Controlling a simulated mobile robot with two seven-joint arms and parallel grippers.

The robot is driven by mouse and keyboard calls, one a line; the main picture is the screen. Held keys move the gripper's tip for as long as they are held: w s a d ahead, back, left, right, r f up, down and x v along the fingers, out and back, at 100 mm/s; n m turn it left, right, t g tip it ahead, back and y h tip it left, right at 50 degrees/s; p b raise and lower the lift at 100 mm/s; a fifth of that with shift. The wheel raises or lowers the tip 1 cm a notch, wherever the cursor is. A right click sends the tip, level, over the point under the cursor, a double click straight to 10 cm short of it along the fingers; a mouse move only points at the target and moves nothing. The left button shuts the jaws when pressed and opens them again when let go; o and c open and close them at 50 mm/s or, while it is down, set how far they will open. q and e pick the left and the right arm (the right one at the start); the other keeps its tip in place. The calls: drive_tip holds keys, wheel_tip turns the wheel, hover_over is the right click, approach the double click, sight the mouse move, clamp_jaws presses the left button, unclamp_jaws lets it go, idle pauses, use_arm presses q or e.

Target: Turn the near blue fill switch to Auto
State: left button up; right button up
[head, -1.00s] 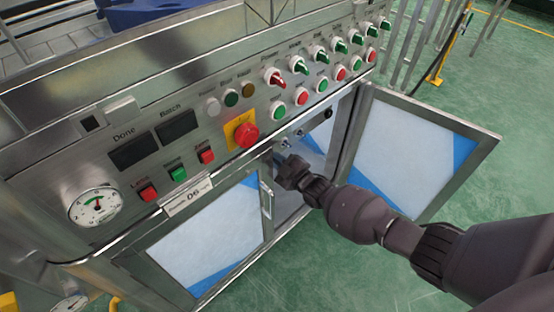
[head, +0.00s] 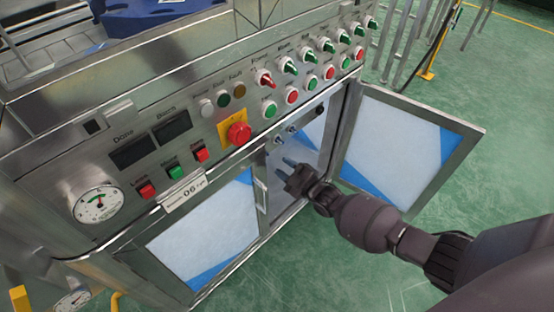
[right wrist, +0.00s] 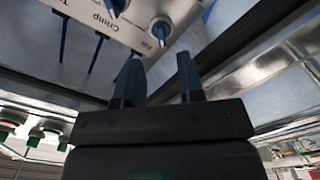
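A blue switch (right wrist: 161,30) on a pale panel shows at the top of the right wrist view, beside lettering that looks like "Fill". Another blue switch (right wrist: 117,7) is partly cut off near the "Crimp" lettering. My right gripper (right wrist: 159,72) is open and empty, its two dark fingers apart and pointing toward the panel, apart from the switch. In the head view my right gripper (head: 298,166) is at the open cabinet below the control panel. Small knobs (head: 278,140) inside are too small to read there. My left gripper is not in view.
The control panel (head: 215,125) above the opening carries several red and green controls and a red emergency button (head: 239,133). A closed door (head: 207,228) is on the left.

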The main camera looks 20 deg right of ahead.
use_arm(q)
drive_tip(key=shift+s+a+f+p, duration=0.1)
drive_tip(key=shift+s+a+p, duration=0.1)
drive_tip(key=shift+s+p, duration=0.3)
use_arm(e)
drive_tip(key=v, duration=0.4)
drive_tip(key=shift+s, duration=0.15)
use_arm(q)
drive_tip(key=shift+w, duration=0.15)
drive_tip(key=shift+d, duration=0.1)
use_arm(e)
drive_tip(key=shift+s+d, duration=0.1)
